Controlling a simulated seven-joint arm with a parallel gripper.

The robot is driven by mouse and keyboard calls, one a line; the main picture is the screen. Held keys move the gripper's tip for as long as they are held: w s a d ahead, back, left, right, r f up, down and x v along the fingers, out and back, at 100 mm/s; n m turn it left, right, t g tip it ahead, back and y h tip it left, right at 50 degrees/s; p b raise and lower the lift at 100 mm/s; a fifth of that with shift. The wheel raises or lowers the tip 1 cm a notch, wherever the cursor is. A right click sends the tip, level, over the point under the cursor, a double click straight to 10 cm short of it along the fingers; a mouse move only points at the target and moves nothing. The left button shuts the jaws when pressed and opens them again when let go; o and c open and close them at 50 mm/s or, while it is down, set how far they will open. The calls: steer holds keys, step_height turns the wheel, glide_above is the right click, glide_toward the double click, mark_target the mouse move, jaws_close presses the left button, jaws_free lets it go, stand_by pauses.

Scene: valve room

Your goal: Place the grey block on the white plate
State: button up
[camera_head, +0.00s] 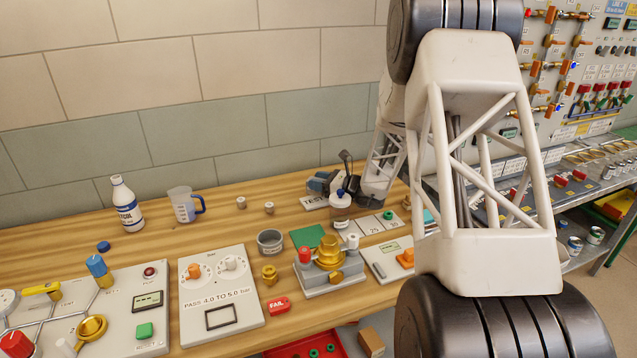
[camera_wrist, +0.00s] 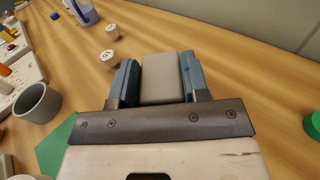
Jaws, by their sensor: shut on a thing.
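The grey block (camera_wrist: 163,80) is between the two blue fingers of my gripper (camera_wrist: 157,72) in the wrist view. The fingers are shut on its sides. In the head view my gripper (camera_head: 321,183) is over the back middle of the wooden table, and the block is too small to make out clearly there. A small flat white piece with dark marking (camera_head: 314,202) lies just below the gripper in the head view; I cannot tell if it is the white plate. No white plate shows under the block in the wrist view.
A grey cup (camera_head: 270,242), a green square (camera_head: 307,237) and a bottle with a blue cap (camera_head: 340,205) stand near the gripper. Two small knobs (camera_head: 269,207), a measuring jug (camera_head: 184,205) and a white bottle (camera_head: 126,205) are left. Panels and a brass valve fill the front.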

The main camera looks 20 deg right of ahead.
steer(key=shift+f, duration=0.75)
steer(key=o, duration=1)
steer(key=shift+r, duration=0.1)
steer(key=shift+r, duration=0.45)
steer(key=shift+s+d+r, duration=0.1)
steer(key=shift+s+d, duration=0.05)
steer(key=shift+d, duration=0.05)
steer(key=v, duration=1.1)
steer(key=shift+s+d, duration=0.15)
steer(key=shift+r, duration=0.1)
